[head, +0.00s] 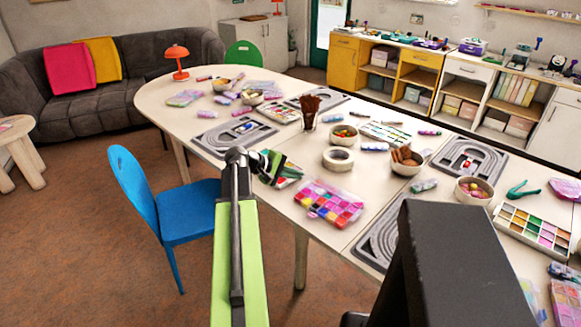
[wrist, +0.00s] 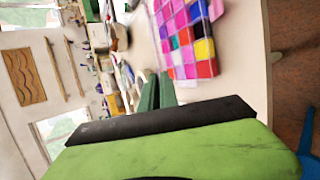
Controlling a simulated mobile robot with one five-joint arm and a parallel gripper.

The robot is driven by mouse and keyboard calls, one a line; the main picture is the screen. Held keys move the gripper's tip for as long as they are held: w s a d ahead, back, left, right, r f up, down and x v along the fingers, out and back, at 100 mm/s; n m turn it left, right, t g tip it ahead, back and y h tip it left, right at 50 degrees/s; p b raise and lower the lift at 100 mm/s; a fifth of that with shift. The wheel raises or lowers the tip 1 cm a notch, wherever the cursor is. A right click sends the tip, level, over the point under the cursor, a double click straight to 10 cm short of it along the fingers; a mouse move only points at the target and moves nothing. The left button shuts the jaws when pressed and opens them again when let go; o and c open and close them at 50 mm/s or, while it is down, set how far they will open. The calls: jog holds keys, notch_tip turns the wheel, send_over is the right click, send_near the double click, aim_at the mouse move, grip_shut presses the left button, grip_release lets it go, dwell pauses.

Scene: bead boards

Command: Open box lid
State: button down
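A bead box (head: 330,204) with pink, red and purple compartments lies on the table near its front edge. It also shows in the wrist view (wrist: 190,38) at the top, tilted by the camera angle. A clear lid seems to cover it, but I cannot tell whether it is shut. My gripper (head: 270,168) is in the air to the left of the box and apart from it. Its dark green fingers (wrist: 158,92) are close together and hold nothing visible.
A colourful item lies partly behind my gripper. A blue chair (head: 190,210) stands at the front left.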

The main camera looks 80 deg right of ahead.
jog(key=s+d+r+t+y+p, duration=0.2)
jog(key=s+d+r+y+p, duration=0.1)
jog(key=d+p, duration=0.4)
jog(key=s+d+r+n+t+y+p, duration=0.1)
jog(key=s+d+r+t+y+p, duration=0.1)
jog(key=s+d+r+p, duration=0.3)
jog(key=shift+s+d+n+t+y+p, duration=0.35)
jog(key=shift+s+d+y+p, duration=0.35)
jog(key=shift+d+p, duration=0.5)
jog(key=shift+w+a, duration=0.1)
jog(key=shift+w, duration=0.05)
jog(key=c, duration=1.9)
grip_release()
